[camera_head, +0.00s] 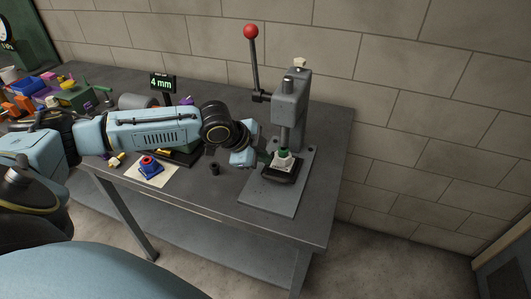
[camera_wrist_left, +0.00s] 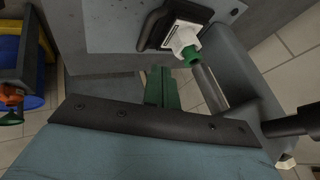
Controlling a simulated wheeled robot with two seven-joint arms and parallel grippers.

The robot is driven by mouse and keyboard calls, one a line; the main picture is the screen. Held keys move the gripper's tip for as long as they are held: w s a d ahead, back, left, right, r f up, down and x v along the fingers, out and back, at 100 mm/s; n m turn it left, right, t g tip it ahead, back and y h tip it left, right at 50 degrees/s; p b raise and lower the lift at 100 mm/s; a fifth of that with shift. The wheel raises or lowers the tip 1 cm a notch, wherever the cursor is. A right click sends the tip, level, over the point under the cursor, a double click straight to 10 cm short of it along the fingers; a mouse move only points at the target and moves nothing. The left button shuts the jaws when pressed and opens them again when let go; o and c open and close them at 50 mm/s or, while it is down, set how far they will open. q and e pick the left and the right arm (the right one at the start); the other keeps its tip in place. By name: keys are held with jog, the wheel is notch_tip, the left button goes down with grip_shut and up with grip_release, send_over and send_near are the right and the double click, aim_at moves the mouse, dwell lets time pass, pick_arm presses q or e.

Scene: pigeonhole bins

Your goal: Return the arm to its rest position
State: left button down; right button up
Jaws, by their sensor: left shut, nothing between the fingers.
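My left arm reaches in from the left in the head view, over the grey bench (camera_head: 335,125). Its gripper (camera_head: 266,156) is just left of the grey press (camera_head: 290,105). The gripper's green fingers also show in the wrist view (camera_wrist_left: 161,88), shut together with nothing between them. A white piece with a green top (camera_head: 284,160) sits in the black holder on the press base, apart from the fingers. It also shows in the wrist view (camera_wrist_left: 185,42). My right gripper is not in view.
The press has a lever with a red knob (camera_head: 251,31). A blue and red part (camera_head: 150,165) sits on a pale sheet. A small black cylinder (camera_head: 215,168) stands nearby. A "4 mm" display (camera_head: 162,83) and several coloured objects are behind and left of my arm.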

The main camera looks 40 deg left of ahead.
pick_arm(q)
jog(key=shift+s+r, duration=0.1)
